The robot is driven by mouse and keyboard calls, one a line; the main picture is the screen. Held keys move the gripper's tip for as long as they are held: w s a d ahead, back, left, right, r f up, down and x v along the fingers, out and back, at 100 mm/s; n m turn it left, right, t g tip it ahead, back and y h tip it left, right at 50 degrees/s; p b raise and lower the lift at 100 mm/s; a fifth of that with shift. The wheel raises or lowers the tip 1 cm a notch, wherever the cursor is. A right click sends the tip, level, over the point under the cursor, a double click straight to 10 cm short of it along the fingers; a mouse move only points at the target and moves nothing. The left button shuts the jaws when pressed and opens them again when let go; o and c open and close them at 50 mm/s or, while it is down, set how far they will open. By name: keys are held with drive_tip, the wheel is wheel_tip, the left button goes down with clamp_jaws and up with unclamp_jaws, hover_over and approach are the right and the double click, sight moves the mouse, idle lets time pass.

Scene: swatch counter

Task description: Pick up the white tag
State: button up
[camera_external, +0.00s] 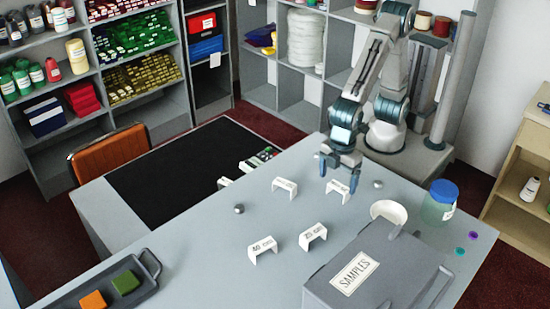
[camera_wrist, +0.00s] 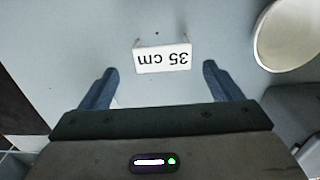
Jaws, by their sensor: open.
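Several white bridge-shaped tags with printed lengths stand on the grey counter (camera_external: 215,222). One white tag (camera_external: 338,190) is just below and beside my gripper (camera_external: 334,178) in the external view. In the wrist view a white tag (camera_wrist: 162,58) reads "35 cm" upside down, ahead of the gap between my fingertips (camera_wrist: 160,72). My gripper is open with its two blue fingers apart, and nothing is between them. Other white tags stand at the left (camera_external: 285,187), the front left (camera_external: 262,250) and the front (camera_external: 313,236); their print is small.
A white bowl (camera_external: 388,210) is right of the tags, also in the wrist view (camera_wrist: 285,33). A grey SAMPLES box (camera_external: 370,275) and a blue-lidded jar (camera_external: 439,203) stand at the right. Small metal knobs (camera_external: 239,208) lie nearby. A tray (camera_external: 148,268) with coloured swatches sits front left.

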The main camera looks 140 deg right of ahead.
sight(337, 188)
drive_tip(key=f, duration=0.4)
drive_tip(key=shift+a+p, duration=0.2)
drive_tip(key=shift+p, duration=0.1)
drive_tip(key=c, duration=1)
drive_tip(key=shift+c, duration=0.2)
